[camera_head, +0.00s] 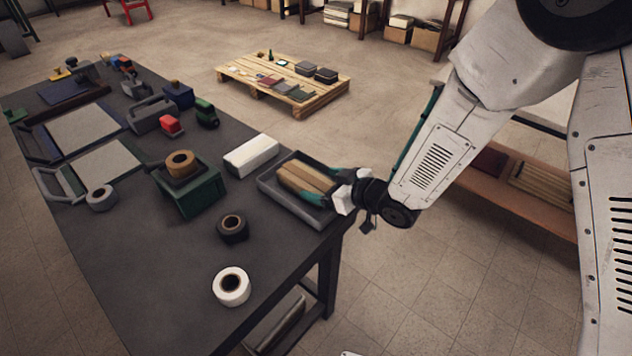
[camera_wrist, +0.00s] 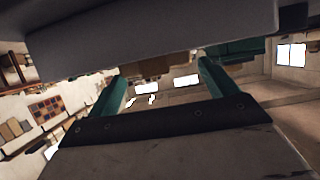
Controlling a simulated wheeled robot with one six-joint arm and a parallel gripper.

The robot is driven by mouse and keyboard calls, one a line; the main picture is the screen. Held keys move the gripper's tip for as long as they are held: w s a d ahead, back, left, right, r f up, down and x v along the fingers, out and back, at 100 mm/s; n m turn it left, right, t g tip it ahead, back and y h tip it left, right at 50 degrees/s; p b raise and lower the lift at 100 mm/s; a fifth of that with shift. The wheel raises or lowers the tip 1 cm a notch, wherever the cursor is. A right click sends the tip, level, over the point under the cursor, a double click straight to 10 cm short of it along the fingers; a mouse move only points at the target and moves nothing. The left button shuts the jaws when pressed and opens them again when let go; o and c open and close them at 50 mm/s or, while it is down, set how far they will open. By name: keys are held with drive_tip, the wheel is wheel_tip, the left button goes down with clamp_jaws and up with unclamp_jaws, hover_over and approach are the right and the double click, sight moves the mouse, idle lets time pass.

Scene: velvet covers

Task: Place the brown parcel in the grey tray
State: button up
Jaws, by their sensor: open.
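The grey tray (camera_head: 285,207) stands near the right edge of the dark table in the head view. The brown parcel (camera_head: 298,178) lies inside the tray, low between its walls. My gripper (camera_head: 308,182) is at the tray's right end, with its teal fingers apart, one on each side of the parcel's near end. Whether the fingers touch the parcel cannot be told. In the wrist view the two teal fingers of my gripper (camera_wrist: 160,80) are spread. A large dark grey surface fills the top there, and a small brown patch shows between the fingers; I cannot tell what it belongs to.
A white box (camera_head: 251,155) stands just left of the tray. A black roll (camera_head: 233,228) and a white roll (camera_head: 231,286) lie on the table's front part. A pallet (camera_head: 285,88) is on the floor behind.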

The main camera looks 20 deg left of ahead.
drive_tip(key=v, duration=0.8)
drive_tip(key=shift+d, duration=0.15)
drive_tip(key=shift+s+r, duration=0.15)
drive_tip(key=w+d+r+m+t+h, duration=0.3)
drive_tip(key=w+d+r+h, duration=0.25)
drive_tip(key=d, duration=0.35)
drive_tip(key=s+d+r+m+h, duration=0.2)
drive_tip(key=d+r+m+h, duration=0.15)
drive_tip(key=d, duration=0.55)
drive_tip(key=s+d+r+m+h, duration=0.25)
drive_tip(key=d+r, duration=0.25)
drive_tip(key=d, duration=0.5)
drive_tip(key=s+d+r+m+g, duration=0.2)
drive_tip(key=s+d+r+g, duration=0.1)
drive_tip(key=s, duration=0.8)
drive_tip(key=s+d+r+m+g+h, duration=0.1)
drive_tip(key=s+d+r+m+g, duration=0.1)
drive_tip(key=s, duration=1)
drive_tip(key=shift+d+r+m+g, duration=0.3)
drive_tip(key=shift+d+r+g, duration=0.35)
drive_tip(key=shift+d+g, duration=0.25)
